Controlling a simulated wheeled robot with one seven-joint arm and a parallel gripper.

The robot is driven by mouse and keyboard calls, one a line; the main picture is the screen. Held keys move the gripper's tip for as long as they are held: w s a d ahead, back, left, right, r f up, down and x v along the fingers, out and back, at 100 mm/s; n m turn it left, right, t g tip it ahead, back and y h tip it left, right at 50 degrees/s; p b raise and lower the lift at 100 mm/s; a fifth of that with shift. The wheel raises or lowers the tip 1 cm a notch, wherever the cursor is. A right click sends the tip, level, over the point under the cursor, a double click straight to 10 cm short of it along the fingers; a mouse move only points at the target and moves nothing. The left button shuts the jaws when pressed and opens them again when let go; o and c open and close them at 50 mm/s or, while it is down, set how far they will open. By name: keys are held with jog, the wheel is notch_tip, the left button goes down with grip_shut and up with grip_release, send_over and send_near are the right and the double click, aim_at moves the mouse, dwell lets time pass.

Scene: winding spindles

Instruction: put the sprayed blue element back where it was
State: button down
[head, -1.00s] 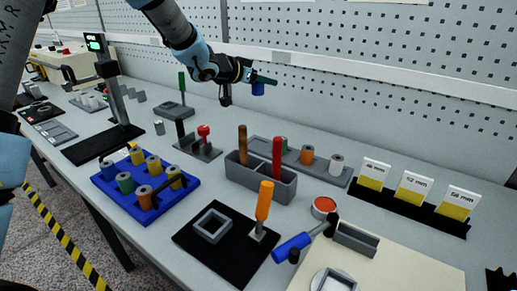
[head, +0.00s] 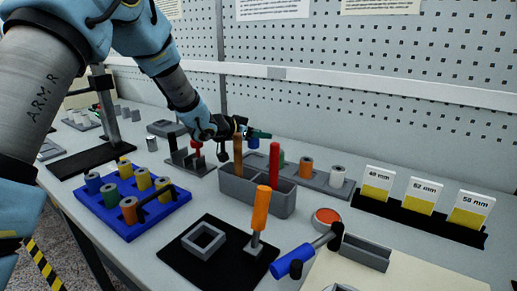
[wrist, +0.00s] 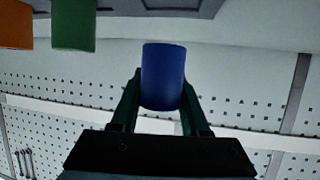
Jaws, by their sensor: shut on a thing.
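My gripper (head: 257,134) is shut on a blue cylindrical element (wrist: 163,77), which sits between the two dark green fingers in the wrist view. An orange element (head: 306,166) and a whitish element (head: 337,176) stand on that rack. A green element (wrist: 74,25) shows beside an orange one (wrist: 15,25) in the wrist view, apart from the held element.
A grey two-part holder (head: 267,201) with brown and red upright handles stands in front of the rack. A blue tray (head: 127,230) with several coloured elements is at left. A black mat (head: 190,262) lies in front. Label cards (head: 420,192) stand at right, before the pegboard wall.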

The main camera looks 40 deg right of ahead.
aim_at(260, 156)
jog(key=shift+f, duration=2.1)
jog(key=shift+c, duration=1.9)
grip_release()
jog(key=shift+f, duration=0.1)
jog(key=shift+a, duration=0.15)
jog(key=b+v, duration=0.1)
jog(key=v, duration=1.1)
